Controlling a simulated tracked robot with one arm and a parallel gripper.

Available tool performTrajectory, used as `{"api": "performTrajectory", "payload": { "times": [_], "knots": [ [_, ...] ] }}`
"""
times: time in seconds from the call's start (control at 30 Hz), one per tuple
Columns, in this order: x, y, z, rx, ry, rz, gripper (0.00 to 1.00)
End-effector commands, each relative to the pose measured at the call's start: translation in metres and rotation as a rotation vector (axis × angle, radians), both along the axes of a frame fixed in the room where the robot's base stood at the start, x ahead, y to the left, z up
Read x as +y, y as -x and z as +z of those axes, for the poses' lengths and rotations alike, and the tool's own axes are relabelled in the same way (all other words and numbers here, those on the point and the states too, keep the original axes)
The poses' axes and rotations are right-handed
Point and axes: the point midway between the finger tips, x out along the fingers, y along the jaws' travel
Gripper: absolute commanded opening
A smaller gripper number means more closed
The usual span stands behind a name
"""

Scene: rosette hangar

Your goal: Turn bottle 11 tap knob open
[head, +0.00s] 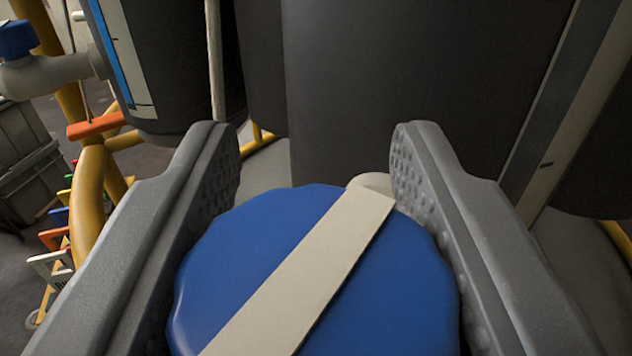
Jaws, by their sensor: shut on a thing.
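A large round blue tap knob (240,256) with a scalloped edge fills the lower middle of the head view. A pale stripe (310,265) crosses its face, slanting from lower left to upper right. My gripper (312,150) has its two grey fingers on either side of the knob, shut on its rim. A pale bit of the tap body (371,184) shows just behind the knob. The dark bottle (410,90) stands behind it. No bottle number can be read, and the rest of the tap is hidden under the knob.
Another dark bottle (185,60) with a blue-and-white strip stands at the left. A second blue-knobbed tap (16,38) is at the upper left. A grey upright (560,110) stands right.

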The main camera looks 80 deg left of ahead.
Motion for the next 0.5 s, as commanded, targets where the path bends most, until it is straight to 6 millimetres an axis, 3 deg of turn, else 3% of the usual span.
{"api": "performTrajectory", "payload": {
  "times": [0.5],
  "knots": [
    [-0.0009, -0.0009, 0.0029, -0.001, -0.003, 0.025, 0.17]
  ]
}}
